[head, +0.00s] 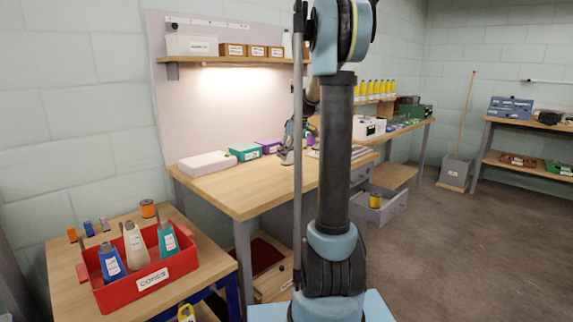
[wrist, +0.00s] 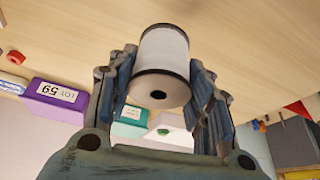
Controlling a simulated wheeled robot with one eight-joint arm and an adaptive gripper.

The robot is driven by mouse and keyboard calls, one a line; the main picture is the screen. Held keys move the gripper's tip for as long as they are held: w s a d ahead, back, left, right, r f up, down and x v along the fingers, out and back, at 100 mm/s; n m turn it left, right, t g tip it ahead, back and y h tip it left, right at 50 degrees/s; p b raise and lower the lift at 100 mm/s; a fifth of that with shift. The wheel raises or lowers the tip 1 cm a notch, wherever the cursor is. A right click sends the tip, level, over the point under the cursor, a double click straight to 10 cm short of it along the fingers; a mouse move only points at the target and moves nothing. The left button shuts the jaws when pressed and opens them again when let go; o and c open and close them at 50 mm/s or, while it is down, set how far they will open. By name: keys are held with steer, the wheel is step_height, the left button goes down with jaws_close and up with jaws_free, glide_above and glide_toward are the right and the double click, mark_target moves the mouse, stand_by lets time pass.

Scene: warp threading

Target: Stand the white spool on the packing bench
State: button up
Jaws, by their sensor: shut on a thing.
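The white spool (wrist: 163,50), a white cylinder with dark end rims, is between the fingers of my gripper (wrist: 164,68) in the wrist view. The fingers are shut on it from both sides, and the dark hole in one end faces the camera. In the head view my gripper (head: 291,142) is at the wooden bench (head: 235,198), near the purple box. The spool cannot be made out there. Wood fills the background behind the spool in the wrist view; I cannot tell whether the spool touches it.
On the bench are a white case (head: 207,164), a teal box (head: 245,152) and a purple box (head: 268,145). A shelf (head: 230,61) with boxes hangs above. A red crate (head: 153,281) of cones stands on a lower table at left. The bench's front is clear.

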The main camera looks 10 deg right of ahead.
mark_target(287, 161)
steer(key=shift+s+f, duration=0.1)
steer(key=shift+f, duration=2.05)
steer(key=o, duration=1.1)
steer(key=v, duration=1.2)
steer(key=s+a+f+m+h, duration=0.1)
steer(key=s+a+f+m, duration=0.15)
steer(key=s, duration=0.85)
steer(key=s+a+f+m, duration=0.1)
steer(key=s+f+m, duration=0.15)
steer(key=s, duration=0.85)
steer(key=s+f+m, duration=0.1)
steer(key=s+f, duration=0.4)
steer(key=s, duration=0.1)
steer(key=s+f+m+h, duration=0.1)
steer(key=s+f, duration=0.4)
steer(key=s, duration=0.1)
steer(key=s+f+m+h, duration=0.1)
steer(key=s+f+m, duration=0.1)
steer(key=s+f, duration=0.3)
steer(key=shift+s+d+f+g, duration=0.1)
steer(key=shift+s+f+g, duration=0.1)
steer(key=shift+s, duration=0.35)
steer(key=shift+s+d+f+g, duration=0.1)
steer(key=shift+s+f+g, duration=0.1)
steer(key=shift+s, duration=0.35)
